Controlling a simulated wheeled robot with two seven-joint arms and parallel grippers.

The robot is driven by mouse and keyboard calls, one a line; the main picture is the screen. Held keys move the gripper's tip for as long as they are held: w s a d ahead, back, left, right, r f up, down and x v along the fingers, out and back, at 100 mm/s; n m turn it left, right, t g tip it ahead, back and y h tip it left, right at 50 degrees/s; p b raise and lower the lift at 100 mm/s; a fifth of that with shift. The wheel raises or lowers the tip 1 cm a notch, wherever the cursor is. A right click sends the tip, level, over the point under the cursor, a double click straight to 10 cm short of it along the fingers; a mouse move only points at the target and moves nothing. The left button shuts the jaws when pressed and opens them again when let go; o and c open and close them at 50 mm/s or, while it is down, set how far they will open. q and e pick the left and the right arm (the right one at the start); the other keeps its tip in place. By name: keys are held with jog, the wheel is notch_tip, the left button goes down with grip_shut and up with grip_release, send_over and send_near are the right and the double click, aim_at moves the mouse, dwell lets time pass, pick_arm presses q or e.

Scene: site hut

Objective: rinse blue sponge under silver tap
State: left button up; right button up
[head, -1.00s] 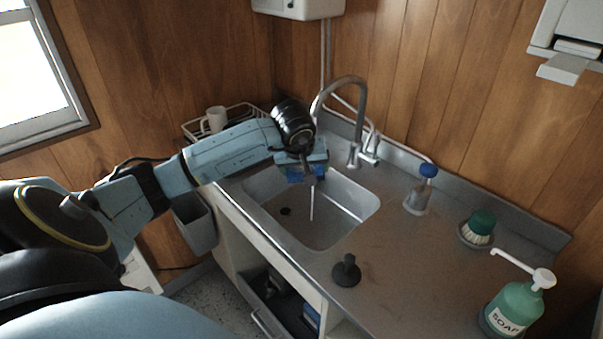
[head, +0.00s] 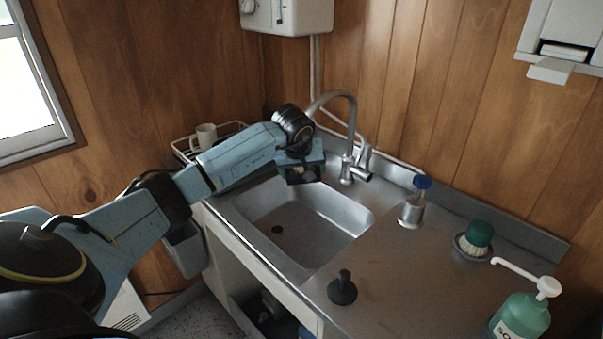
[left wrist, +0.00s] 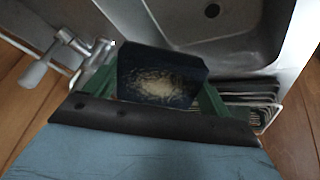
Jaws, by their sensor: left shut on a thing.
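My left gripper (head: 304,178) is shut on the blue sponge (left wrist: 128,58) over the far left part of the sink (head: 345,235). In the left wrist view the sponge is dark blue with a pale yellowish patch on its face, between my green fingers. In the head view it is small and partly hidden by the gripper. The silver tap (head: 352,110) arches from behind the sink, its spout end hidden behind my wrist. The tap also shows in the left wrist view (left wrist: 75,45). No water stream is visible below the gripper. My right gripper is out of view.
A blue-capped bottle (head: 412,207), a green brush (head: 476,238) and a green soap pump bottle (head: 522,315) stand at right. A rack with a mug (head: 205,137) is behind my arm.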

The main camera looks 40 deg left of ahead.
pick_arm(q)
jog(key=shift+d, duration=0.15)
dwell(0.4)
jog(key=shift+w+d, duration=0.3)
jog(key=shift+d, duration=0.1)
jog(key=shift+a, duration=0.1)
jog(key=shift+s+a, duration=0.35)
jog(key=shift+a, duration=0.1)
jog(key=shift+w+d, duration=0.1)
jog(key=shift+w+d, duration=0.25)
jog(key=shift+d, duration=0.2)
